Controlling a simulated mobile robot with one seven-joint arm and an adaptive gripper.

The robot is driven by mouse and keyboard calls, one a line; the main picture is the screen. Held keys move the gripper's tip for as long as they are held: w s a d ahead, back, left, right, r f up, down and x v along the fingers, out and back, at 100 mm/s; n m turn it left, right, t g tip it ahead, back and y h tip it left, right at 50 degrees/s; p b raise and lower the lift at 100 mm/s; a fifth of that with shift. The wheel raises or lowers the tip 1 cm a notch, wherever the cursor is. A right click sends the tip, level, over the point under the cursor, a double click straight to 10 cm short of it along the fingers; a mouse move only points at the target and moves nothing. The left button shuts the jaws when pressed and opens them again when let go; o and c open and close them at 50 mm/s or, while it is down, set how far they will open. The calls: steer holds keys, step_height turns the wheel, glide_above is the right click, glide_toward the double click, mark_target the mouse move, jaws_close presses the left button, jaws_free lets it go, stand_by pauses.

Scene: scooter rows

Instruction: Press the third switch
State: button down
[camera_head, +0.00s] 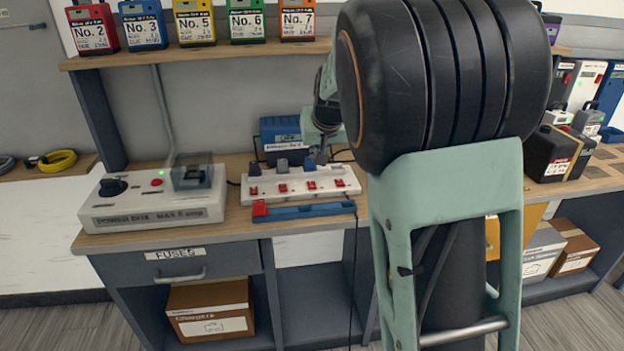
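A white power strip (330,192) lies on the wooden workbench, with a row of several red switches along its front. Counted from the left, the third switch (311,185) is in the right half of the row. My gripper (318,158) points down at the strip's back edge, just behind and slightly right of the third switch. It looks apart from the switch. Its fingertips are small and dark, so I cannot tell whether they are open or shut. My arm hides the area to the right of the strip.
A white power box (150,210) with a black knob stands left of the strip. A red and blue bar (305,211) lies in front of the strip, and a blue device (279,134) stands behind it. A shelf (220,52) with numbered boxes runs above.

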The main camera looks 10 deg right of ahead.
steer(key=b, duration=0.2)
glide_above(313, 187)
steer(key=f, duration=0.8)
steer(key=shift+s, duration=0.35)
step_height(313, 187, down, 3)
steer(key=shift+s+r, duration=0.15)
steer(key=shift+r, duration=0.05)
steer(key=shift+s+f+b, duration=0.1)
steer(key=shift+f+b, duration=0.2)
steer(key=shift+f, duration=0.35)
steer(key=shift+f+b, duration=0.15)
steer(key=shift+b, duration=0.2)
steer(key=shift+s+f+b, duration=0.1)
steer(key=shift+f+b, duration=0.3)
steer(key=shift+b, duration=0.65)
steer(key=b, duration=0.1)
steer(key=t+b, duration=0.1)
steer(key=b, duration=0.1)
steer(key=shift+s+f, duration=0.1)
steer(key=shift+f, duration=0.15)
steer(key=shift+r+p, duration=1.05)
steer(key=shift+r, duration=0.1)
